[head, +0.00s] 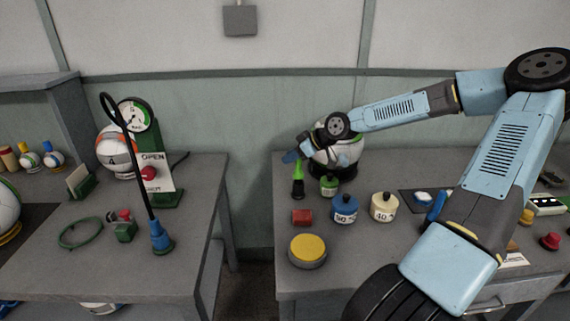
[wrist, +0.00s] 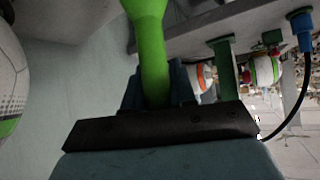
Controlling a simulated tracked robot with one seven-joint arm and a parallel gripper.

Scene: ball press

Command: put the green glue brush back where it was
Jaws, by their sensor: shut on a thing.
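The green glue brush (head: 298,171) shows as a bright green piece just below my gripper (head: 292,157), at the far left of the right bench. A dark piece (head: 298,190) is directly under the green; I cannot tell whether it is the brush's lower end or a separate holder. In the wrist view, the brush's green handle (wrist: 152,55) runs between my jaws (wrist: 158,95), which are shut on it. The brush's tip is not clear.
A white, black and green ball (head: 337,158) sits close behind my gripper. A gap separates this bench from the left bench (head: 100,270).

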